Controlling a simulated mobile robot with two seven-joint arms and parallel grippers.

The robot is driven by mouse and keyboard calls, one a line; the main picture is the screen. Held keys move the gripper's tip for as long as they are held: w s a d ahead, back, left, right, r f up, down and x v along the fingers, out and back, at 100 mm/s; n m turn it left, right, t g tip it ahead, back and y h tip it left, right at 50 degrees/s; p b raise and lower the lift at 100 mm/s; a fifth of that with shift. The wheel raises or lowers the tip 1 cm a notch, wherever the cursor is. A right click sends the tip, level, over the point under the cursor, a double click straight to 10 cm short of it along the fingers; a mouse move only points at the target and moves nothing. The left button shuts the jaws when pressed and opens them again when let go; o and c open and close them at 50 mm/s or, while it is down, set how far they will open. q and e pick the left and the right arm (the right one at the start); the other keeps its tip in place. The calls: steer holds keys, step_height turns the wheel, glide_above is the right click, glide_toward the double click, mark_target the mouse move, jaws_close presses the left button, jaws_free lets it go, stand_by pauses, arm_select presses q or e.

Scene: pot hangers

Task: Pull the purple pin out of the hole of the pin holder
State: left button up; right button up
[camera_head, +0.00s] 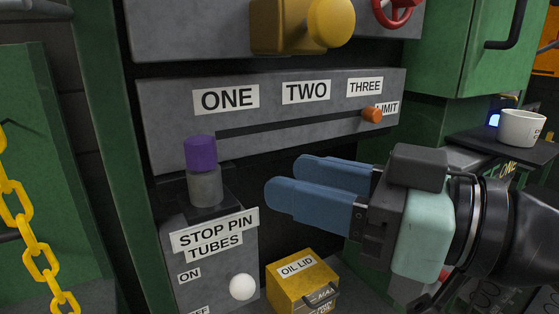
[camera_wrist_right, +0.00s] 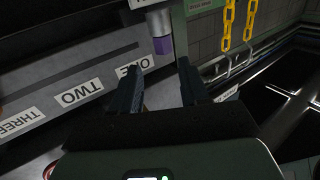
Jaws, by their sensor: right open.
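The purple pin (camera_head: 200,152) stands upright in the grey pin holder (camera_head: 205,189), on a ledge above the "STOP PIN TUBES" label. My right gripper (camera_head: 287,178) has blue fingers that are spread apart and empty. It points left, to the right of the pin and apart from it. In the right wrist view, the purple pin (camera_wrist_right: 162,45) and the grey holder (camera_wrist_right: 158,22) show ahead, beyond the gap between the fingertips (camera_wrist_right: 159,64). The lower part of the pin is hidden inside the holder. My left gripper is not in view.
A slotted panel (camera_head: 165,130) with labels ONE, TWO, THREE and an orange knob (camera_head: 372,115) lies behind the pin. A yellow OIL LID box (camera_head: 300,285) and a white ball knob (camera_head: 242,287) sit below. A yellow chain (camera_head: 17,218) hangs at left. A white cup (camera_head: 521,128) stands at right.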

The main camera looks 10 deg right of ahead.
mark_target(214, 159)
steer(key=p+x, duration=0.4)
steer(key=x, duration=0.8)
steer(key=shift+s+a+r, duration=0.1)
steer(key=shift+s+r, duration=0.05)
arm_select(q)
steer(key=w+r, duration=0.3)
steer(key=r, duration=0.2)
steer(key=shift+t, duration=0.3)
arm_select(e)
steer(key=shift+w+a, duration=0.3)
steer(key=shift+a, duration=0.05)
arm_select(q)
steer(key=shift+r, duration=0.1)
arm_select(e)
jaws_close()
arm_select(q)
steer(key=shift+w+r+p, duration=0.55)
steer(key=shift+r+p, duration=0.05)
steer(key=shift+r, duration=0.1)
arm_select(e)
steer(key=shift+r, duration=0.65)
